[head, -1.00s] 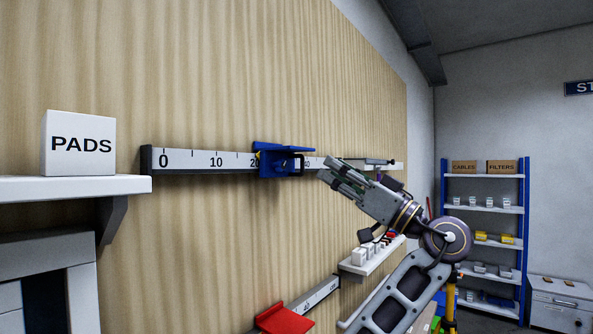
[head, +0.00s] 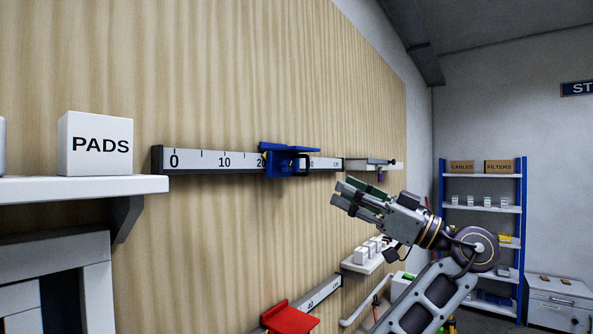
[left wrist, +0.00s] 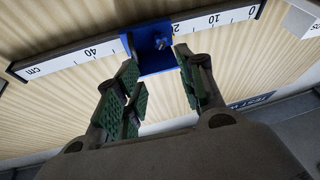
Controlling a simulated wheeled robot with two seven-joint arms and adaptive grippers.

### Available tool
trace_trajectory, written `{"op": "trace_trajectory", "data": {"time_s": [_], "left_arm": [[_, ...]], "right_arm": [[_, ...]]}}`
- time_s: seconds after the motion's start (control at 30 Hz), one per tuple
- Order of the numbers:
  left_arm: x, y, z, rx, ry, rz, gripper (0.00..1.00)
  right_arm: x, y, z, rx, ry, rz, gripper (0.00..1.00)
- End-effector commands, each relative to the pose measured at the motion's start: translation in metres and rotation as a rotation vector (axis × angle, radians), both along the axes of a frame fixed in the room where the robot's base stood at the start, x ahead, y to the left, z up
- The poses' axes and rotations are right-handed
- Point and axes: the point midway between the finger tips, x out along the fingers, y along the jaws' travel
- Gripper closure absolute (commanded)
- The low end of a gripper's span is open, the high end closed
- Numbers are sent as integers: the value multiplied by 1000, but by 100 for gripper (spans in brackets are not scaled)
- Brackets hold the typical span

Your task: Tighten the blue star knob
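A blue carriage (head: 288,160) sits on the upper white ruler rail (head: 200,160), just past the 20 mark, with a black loop at its right side. In the left wrist view the blue carriage (left wrist: 153,62) shows near the top middle, with a small blue star knob (left wrist: 160,41) on its face. My left gripper (head: 347,196) is to the right of the carriage in the head view, apart from it. In the left wrist view its green-padded fingers (left wrist: 160,92) are spread with nothing between them, the knob beyond them. My right gripper is not in view.
A white PADS box (head: 95,143) stands on a shelf (head: 80,187) at left. A lower rail bears a red carriage (head: 290,318). A small wall shelf (head: 362,262) with white blocks is below my gripper. A blue-framed rack (head: 482,230) stands at far right.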

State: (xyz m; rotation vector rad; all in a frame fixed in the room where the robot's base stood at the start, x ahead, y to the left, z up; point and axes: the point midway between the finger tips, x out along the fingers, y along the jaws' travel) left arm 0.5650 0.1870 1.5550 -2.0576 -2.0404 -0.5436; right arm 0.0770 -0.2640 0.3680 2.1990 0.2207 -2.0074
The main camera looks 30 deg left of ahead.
Motion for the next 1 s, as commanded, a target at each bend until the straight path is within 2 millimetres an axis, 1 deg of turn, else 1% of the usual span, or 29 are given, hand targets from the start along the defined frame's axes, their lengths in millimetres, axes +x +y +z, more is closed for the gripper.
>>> {"op": "trace_trajectory", "data": {"time_s": [0.23, 0.67, 0.87, 1.0], "left_arm": [[-1, 1, -2, -11, -45, -13, 61], [-1, 3, -1, -11, -48, -14, 61], [-2, 13, 4, -11, -48, -14, 61], [-2, 27, 9, -10, -47, -12, 61]], "right_arm": [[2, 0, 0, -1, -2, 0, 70], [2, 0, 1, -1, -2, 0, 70], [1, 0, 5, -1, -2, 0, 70], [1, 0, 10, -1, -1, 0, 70]]}}
